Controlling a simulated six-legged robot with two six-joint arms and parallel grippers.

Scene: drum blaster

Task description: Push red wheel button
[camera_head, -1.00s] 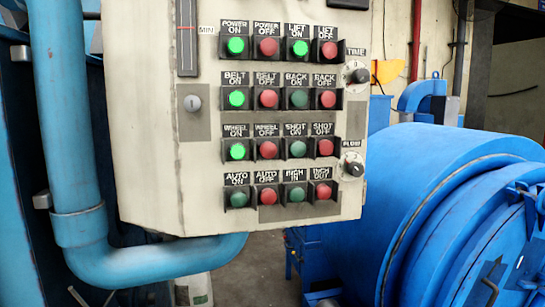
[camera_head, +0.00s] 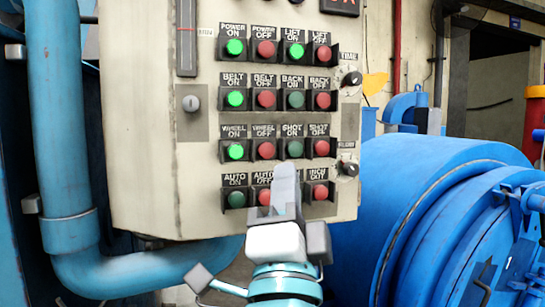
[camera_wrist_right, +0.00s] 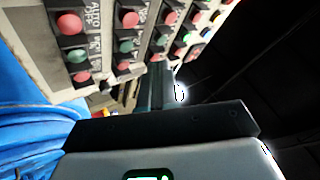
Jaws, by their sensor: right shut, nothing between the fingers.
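The red WHEEL OFF button (camera_head: 266,150) is in the third row of the control panel, second from the left. The WHEEL ON button (camera_head: 235,151) to its left is lit green. My right gripper (camera_head: 285,172) is shut and empty, pointing up in front of the panel. Its tip shows just below and right of the red wheel button, covering part of the bottom row. I cannot tell whether it touches the panel. In the wrist view, the panel's buttons (camera_wrist_right: 130,19) appear at a slant beyond the gripper. My left gripper is not in view.
The panel (camera_head: 150,170) has several other buttons close around, with the SHOT ON button (camera_head: 295,149) just right of the wheel button. The TIME knob (camera_head: 351,79) and another knob (camera_head: 348,169) stick out at right. A blue pipe (camera_head: 60,130) stands at left, a blue drum (camera_head: 410,210) at right.

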